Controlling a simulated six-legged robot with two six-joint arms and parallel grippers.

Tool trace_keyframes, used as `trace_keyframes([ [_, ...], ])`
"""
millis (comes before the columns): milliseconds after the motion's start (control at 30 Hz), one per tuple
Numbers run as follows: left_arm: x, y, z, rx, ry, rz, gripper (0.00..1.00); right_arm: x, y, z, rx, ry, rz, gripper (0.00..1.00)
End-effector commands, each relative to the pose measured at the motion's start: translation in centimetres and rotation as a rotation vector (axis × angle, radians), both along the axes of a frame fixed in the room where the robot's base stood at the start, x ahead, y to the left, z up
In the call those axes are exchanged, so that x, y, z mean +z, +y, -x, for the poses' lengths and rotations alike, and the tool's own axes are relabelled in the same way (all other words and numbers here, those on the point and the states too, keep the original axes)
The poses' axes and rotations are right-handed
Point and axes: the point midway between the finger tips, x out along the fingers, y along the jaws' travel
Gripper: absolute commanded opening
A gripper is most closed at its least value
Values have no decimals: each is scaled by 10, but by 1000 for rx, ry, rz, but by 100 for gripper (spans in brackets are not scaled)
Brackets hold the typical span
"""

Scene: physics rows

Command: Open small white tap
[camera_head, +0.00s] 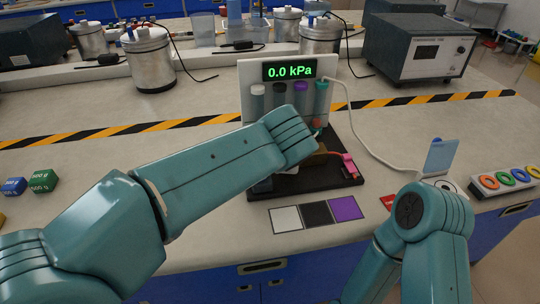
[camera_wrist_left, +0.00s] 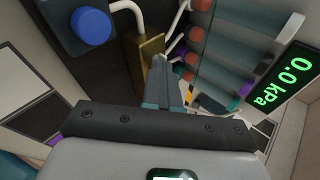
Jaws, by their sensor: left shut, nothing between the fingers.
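A white panel (camera_head: 246,72) with a green 0.0 kPa display (camera_head: 289,70) stands on a dark base (camera_head: 330,180). Below the display is a row of tubes with white (camera_head: 257,90), black, purple and teal tops. I cannot tell which part is the small white tap. My left arm crosses in front of the panel and hides its lower left. My left gripper (camera_wrist_left: 165,68) is shut and empty in the wrist view, its tips close beside a brass block (camera_wrist_left: 148,52); contact is unclear. Several orange-ended tubes (camera_wrist_left: 195,60) are to its right. My right gripper is out of view.
A blue knob (camera_wrist_left: 90,25) is at upper left in the wrist view. White, black and purple squares (camera_head: 315,213) lie before the base. A white cable (camera_head: 358,128) runs right. Colored rings (camera_head: 508,178) lie at right; metal canisters (camera_head: 150,60) stand behind.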

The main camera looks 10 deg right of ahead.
Motion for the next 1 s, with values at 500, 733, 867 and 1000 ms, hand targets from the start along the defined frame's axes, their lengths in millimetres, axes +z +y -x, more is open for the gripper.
trace_keyframes([
  [500,-3,-9,3,49,-4,7,0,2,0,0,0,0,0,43],
  [733,-4,-9,4,49,-3,5,0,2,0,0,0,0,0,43],
  [867,-4,-9,4,50,-2,6,0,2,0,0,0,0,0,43],
  [1000,-5,-8,4,52,-1,4,0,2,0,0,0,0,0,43],
])
